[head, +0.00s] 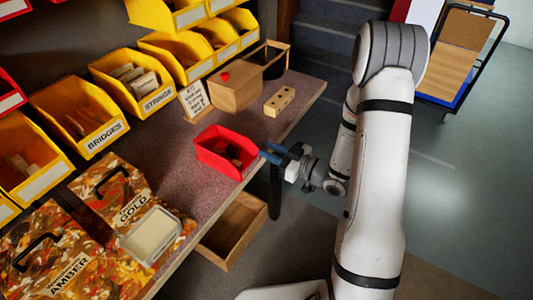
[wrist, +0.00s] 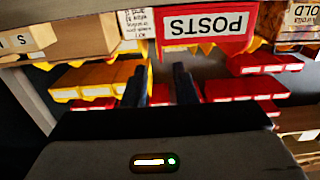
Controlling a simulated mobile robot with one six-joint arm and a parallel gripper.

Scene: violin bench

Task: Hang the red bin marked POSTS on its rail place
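The red bin (head: 212,158) stands on the bench near its front edge, with dark pieces inside. Its white POSTS label (wrist: 206,23) appears upside down in the wrist view, on the bin's red front (wrist: 203,46). My gripper (head: 269,153) is just right of the bin in the head view. In the wrist view my gripper (wrist: 159,82) has its two dark fingers apart with nothing visible between them. The fingertips are close to the label side; I cannot tell whether they touch it. The bin's rail place cannot be made out.
Yellow bins marked STRINGS (head: 136,92) and BRIDGES (head: 84,125) hang behind the bench. A wooden box (head: 236,92), a small card (head: 194,101) and a wooden block (head: 279,101) stand near the red bin. An open drawer (head: 232,232) juts out below. Patterned cases lie at left.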

